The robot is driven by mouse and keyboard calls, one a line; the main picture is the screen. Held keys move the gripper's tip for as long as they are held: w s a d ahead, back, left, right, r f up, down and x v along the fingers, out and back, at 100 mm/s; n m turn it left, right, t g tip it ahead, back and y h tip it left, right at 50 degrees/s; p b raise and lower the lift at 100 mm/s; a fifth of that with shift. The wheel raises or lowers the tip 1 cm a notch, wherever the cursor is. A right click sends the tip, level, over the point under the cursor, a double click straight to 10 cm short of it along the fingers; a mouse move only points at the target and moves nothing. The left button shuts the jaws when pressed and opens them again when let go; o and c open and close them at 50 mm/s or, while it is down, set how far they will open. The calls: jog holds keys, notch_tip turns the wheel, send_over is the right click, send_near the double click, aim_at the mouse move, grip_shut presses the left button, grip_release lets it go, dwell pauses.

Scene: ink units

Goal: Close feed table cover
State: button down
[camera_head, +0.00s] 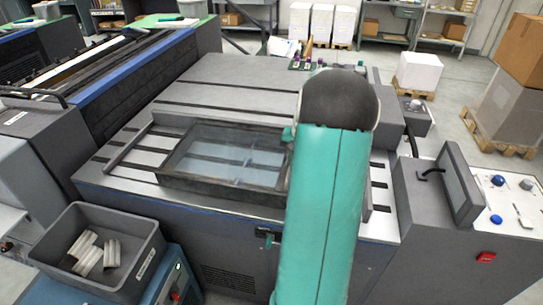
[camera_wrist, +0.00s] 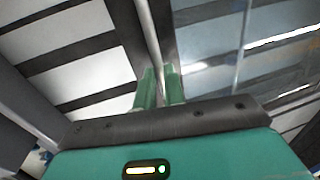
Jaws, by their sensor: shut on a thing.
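The feed table cover (camera_head: 222,152) is a clear pane in a dark frame, left of my teal arm in the head view. It sits over the striped feed table (camera_head: 135,160); I cannot tell whether it lies flat or is slightly raised. In the wrist view the cover's pane (camera_wrist: 212,60) fills the right side, and the striped table surface (camera_wrist: 70,65) shows on the left. In the head view my arm hides the cover's right end and most of my gripper.
A grey bin (camera_head: 100,250) with white rolls stands at the front left. A tilted dark panel (camera_head: 460,185) and a control desk with blue buttons (camera_head: 497,200) stand at the right. Small bottles (camera_head: 307,62) stand behind the machine. Pallets with boxes are farther back.

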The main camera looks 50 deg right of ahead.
jog(key=s+d, duration=0.5)
jog(key=s, duration=0.4)
jog(key=s+d, duration=0.5)
jog(key=s, duration=0.5)
jog(key=shift+s, duration=0.15)
jog(key=shift+s+d+r, duration=0.1)
jog(key=shift+s+d, duration=0.05)
jog(key=c, duration=1.5)
grip_release()
jog(key=r, duration=0.4)
jog(key=s+r, duration=0.1)
jog(key=r, duration=0.4)
jog(key=s+d+r, duration=0.1)
jog(key=r, duration=0.3)
jog(key=shift+r, duration=0.25)
